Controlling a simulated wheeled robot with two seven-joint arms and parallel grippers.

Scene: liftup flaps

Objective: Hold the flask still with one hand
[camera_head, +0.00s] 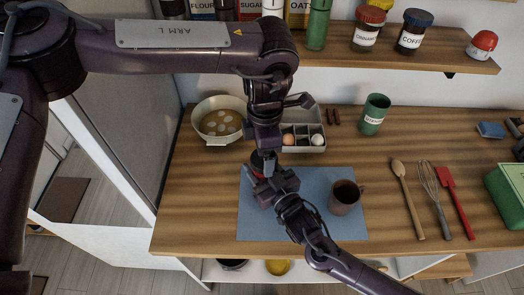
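A small dark and red object (257,172), possibly the flask, stands near the back left of the blue mat (345,226). It is mostly hidden by both my grippers, so its shape and lid are unclear. My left gripper (265,163) comes down from above and its fingertips are at the object's top. My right gripper (254,189) reaches in from the lower right, with its fingers beside the object's lower part. The two grippers overlap in this view. I cannot tell whether either is closed on the object.
A dark mug (343,203) stands on the mat, right of my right gripper. A cream pan (213,138), an egg tray (312,141) and a green canister (375,114) are behind. A wooden spoon (407,197), whisk (436,199) and red spatula (456,205) lie right. A jar shelf (395,52) overhangs.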

